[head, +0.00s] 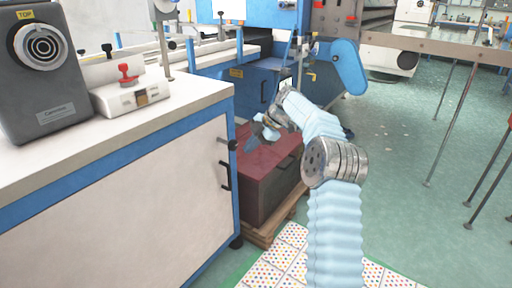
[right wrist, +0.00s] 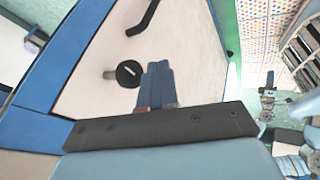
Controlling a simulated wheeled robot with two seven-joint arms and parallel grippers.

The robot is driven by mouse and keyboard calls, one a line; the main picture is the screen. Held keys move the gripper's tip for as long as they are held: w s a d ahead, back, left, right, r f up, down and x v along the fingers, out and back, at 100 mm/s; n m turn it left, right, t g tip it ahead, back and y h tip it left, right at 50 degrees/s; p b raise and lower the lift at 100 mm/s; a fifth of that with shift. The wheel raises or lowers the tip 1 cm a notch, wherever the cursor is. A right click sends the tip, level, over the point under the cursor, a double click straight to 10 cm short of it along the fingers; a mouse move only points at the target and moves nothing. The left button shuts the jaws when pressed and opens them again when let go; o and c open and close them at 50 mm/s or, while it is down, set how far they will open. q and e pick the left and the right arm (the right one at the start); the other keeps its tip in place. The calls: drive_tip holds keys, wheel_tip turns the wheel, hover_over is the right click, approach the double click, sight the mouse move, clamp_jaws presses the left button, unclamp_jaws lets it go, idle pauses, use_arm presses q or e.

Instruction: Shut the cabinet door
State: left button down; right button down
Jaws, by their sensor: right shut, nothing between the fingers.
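The cabinet (head: 60,235) is a white-topped, blue-framed unit at the left of the head view. Its off-white door (head: 150,200) faces me, with a black bar handle (head: 225,176) near its right edge and a round black knob (head: 233,145) above. The door looks about level with the blue frame, but I cannot tell if a narrow gap is left. My right gripper (head: 262,122) is beyond the cabinet's right corner, empty. In the right wrist view its shut fingers (right wrist: 159,82) point at the door panel (right wrist: 190,45), beside the knob (right wrist: 128,73); contact is unclear. My left gripper is out of view.
A dark red box (head: 270,165) on a wooden pallet stands right of the cabinet, under my right arm. A grey speaker-like device (head: 45,75) and a white device with a red knob (head: 130,95) sit on the cabinet top. Green floor (head: 420,120) is open at right.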

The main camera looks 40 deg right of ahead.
drive_tip(key=d+p+v, duration=0.1)
drive_tip(key=p+v, duration=0.1)
drive_tip(key=v, duration=0.8)
drive_tip(key=shift+w+d+f, duration=0.1)
drive_tip(key=shift+w, duration=0.05)
